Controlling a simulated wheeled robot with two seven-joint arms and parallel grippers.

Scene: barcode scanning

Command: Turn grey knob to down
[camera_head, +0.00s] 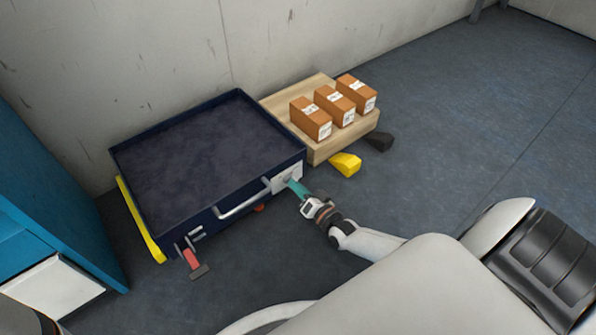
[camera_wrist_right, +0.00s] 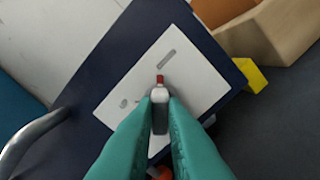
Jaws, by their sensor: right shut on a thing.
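The grey knob (camera_wrist_right: 161,96) sits on a white panel (camera_wrist_right: 197,72), with its red-marked end pointing up in the right wrist view. The panel also shows on the front right of the dark blue cart (camera_head: 205,226) in the head view (camera_head: 280,184). My right gripper (camera_head: 293,184) is at the panel, its teal fingers (camera_wrist_right: 161,110) shut on the knob from both sides. The fingers hide part of the knob, and in the head view the knob itself cannot be made out. My left gripper is not in view.
The cart has a metal handle (camera_head: 243,201) left of the panel and a red-ended lever (camera_head: 191,259) at its front left. A wooden pallet (camera_head: 321,151) with several brown boxes (camera_head: 335,105) stands behind right. A blue cabinet (camera_head: 45,215) is at left. The floor at right is clear.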

